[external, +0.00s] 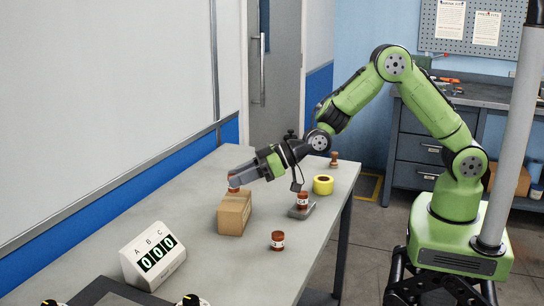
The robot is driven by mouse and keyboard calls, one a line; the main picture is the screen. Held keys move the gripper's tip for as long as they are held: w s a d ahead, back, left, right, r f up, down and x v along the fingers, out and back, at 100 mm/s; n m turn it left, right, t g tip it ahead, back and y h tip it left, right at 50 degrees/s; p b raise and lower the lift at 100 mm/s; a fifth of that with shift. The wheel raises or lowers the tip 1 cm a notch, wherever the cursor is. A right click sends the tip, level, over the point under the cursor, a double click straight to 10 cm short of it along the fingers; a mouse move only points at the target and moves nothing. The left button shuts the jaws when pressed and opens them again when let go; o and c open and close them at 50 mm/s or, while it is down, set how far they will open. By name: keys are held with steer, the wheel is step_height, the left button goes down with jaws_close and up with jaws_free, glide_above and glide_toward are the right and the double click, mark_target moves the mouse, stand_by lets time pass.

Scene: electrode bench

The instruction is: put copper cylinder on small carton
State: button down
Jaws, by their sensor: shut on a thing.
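The small carton (233,214) is a brown cardboard box standing on the bench. My gripper (238,179) reaches in from the right above the carton and is shut on a small copper-coloured cylinder (233,185), partly hidden by the fingers. The cylinder is over the carton's far left part, at or just above its top; I cannot tell whether they touch.
Other copper-coloured cylinders with pale labels stand nearby: one on the bench (278,240), one on a grey plate (302,201) and one at the far end (334,159). A yellow tape roll (323,185) and an A-B-C display (153,256) also stand on the bench.

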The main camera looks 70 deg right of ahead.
steer(key=shift+f, duration=1.1)
steer(key=shift+f, duration=0.1)
steer(key=c, duration=0.8)
jaws_free()
steer(key=shift+b, duration=0.3)
